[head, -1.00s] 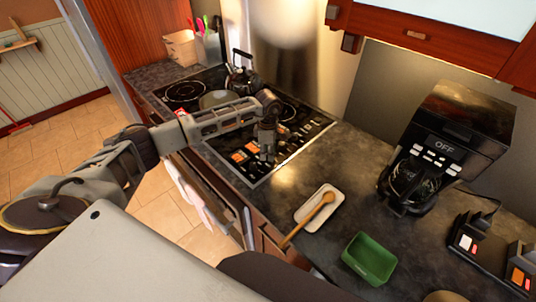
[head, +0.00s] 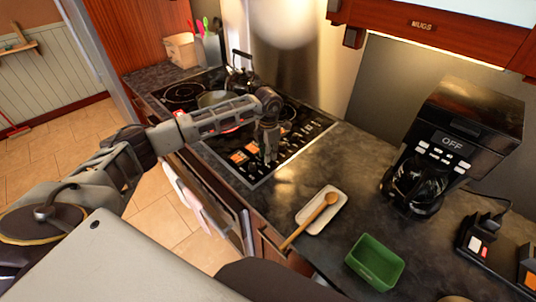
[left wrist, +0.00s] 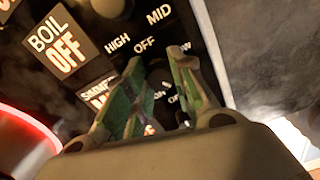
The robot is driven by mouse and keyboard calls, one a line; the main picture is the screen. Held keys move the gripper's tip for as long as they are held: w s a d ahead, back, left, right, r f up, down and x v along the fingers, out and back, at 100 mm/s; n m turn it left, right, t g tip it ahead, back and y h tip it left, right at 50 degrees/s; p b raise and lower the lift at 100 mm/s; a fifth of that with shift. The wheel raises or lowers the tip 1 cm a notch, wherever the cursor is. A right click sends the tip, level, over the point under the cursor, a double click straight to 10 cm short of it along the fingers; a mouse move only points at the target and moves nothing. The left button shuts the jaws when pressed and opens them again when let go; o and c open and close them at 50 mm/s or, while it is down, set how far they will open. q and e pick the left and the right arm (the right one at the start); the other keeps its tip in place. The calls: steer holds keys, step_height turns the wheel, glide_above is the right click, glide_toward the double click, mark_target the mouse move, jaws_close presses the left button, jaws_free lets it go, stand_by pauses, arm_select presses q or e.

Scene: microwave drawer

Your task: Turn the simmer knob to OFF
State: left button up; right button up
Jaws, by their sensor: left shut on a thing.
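My left gripper (head: 268,155) points straight down onto the stove's control panel, near its front edge. In the left wrist view its two fingers (left wrist: 160,85) stand on either side of the dark simmer knob and are shut on it. The knob is mostly hidden between the fingers. The simmer label (left wrist: 98,93) lies just left of the fingers, its lower word partly covered, so the setting cannot be read. Above it, the boil label (left wrist: 60,45) reads OFF. Printed HIGH, MID and OFF marks show beyond the fingertips. My right gripper is not in view.
A glowing red burner (left wrist: 25,125) is close by on the left. A pot (head: 213,99) and a kettle (head: 241,76) stand on the stove. Right of it are a spoon rest (head: 312,222) with a wooden spoon, a green dish (head: 375,262) and a coffee maker (head: 455,145).

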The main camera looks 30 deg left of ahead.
arm_select(q)
steer(key=n, duration=0.3)
steer(key=shift+n+b, duration=0.4)
steer(key=n, duration=0.3)
steer(key=shift+n, duration=0.3)
steer(key=n, duration=0.4)
steer(key=shift+r+b, duration=0.1)
steer(key=shift+b, duration=0.3)
steer(key=n, duration=0.4)
steer(key=shift+w, duration=0.1)
steer(key=n, duration=0.3)
steer(key=shift+n, duration=0.4)
steer(key=n, duration=0.3)
steer(key=shift+p, duration=0.4)
steer(key=n, duration=0.3)
steer(key=shift+n+p, duration=0.35)
steer(key=shift+n, duration=0.05)
steer(key=shift+n+p, duration=0.4)
steer(key=shift+n, duration=1.4)
